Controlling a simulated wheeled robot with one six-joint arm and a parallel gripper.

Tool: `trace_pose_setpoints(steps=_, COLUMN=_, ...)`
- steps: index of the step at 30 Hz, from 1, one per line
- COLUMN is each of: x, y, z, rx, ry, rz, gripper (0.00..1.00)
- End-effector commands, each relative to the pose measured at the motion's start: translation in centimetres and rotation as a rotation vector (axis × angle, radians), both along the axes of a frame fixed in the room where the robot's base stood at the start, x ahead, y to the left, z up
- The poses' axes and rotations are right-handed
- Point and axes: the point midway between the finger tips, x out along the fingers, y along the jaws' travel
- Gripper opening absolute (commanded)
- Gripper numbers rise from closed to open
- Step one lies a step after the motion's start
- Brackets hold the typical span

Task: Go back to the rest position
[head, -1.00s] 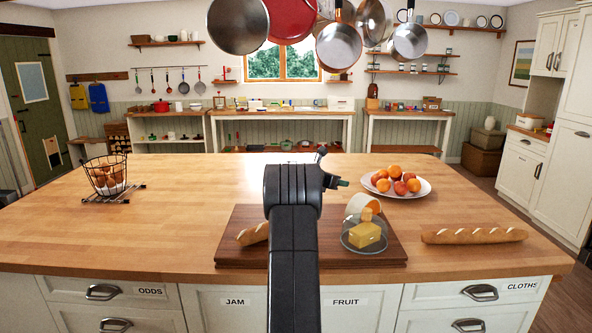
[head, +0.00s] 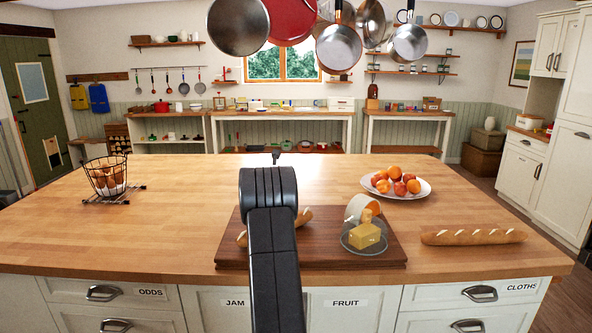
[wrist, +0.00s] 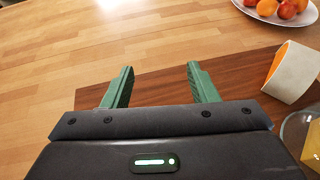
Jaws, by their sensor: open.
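My gripper (wrist: 160,85) shows in the wrist view with its two green fingers apart and nothing between them. It is over the far edge of the dark wooden board (wrist: 155,82) and the bare island top beyond. In the head view my arm rises in front of the board (head: 340,255) and hides the gripper's fingers. A baguette (head: 304,216) lies on the board, partly hidden behind my arm.
A fruit plate (head: 420,192), a loaf (head: 472,236) and an egg basket (head: 90,178) stand on the island. Pans (head: 338,48) hang above.

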Motion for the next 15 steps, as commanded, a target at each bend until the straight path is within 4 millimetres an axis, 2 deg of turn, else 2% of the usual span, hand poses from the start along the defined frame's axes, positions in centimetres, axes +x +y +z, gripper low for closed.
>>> trace_pose_setpoints(steps=3, x=0.1, y=2.5, z=-0.2, rx=-0.001, ry=0.001, rz=0.071, gripper=0.53)
trace_pose_setpoints(steps=15, x=-0.5, y=10.4, z=-0.7, rx=-0.005, ry=0.002, rz=0.301, gripper=0.53)
